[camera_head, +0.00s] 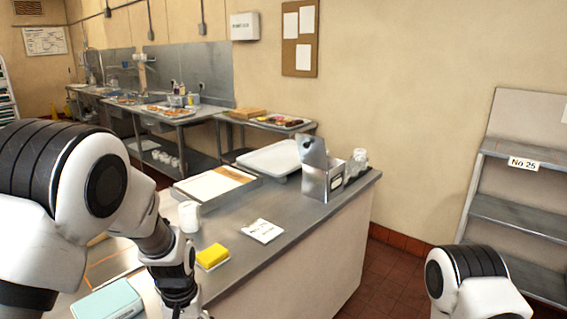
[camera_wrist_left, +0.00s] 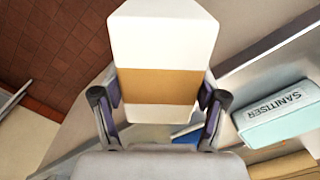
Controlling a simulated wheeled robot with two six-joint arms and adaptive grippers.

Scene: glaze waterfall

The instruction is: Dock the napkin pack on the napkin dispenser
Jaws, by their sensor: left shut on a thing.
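The napkin pack (camera_wrist_left: 160,45) is a white block with a brown band around it, seen in the left wrist view. My left gripper (camera_wrist_left: 160,97) is shut on it, with a finger at each side of the band. In the head view the pack is out of sight and my left arm runs down to the bottom edge. The napkin dispenser (camera_head: 318,180) is a metal box with a tall raised plate, standing near the far right end of the counter. It is well apart from my left gripper. My right gripper is out of view; only part of that arm shows at bottom right.
The grey counter (camera_head: 290,225) bears a yellow sponge (camera_head: 212,256), a printed card (camera_head: 262,231), a white cup (camera_head: 189,216), a white tray (camera_head: 270,160) and a shallow tray (camera_head: 215,183). A teal sanitiser box (camera_wrist_left: 275,112) lies near my left gripper. Shelves (camera_head: 515,210) stand at right.

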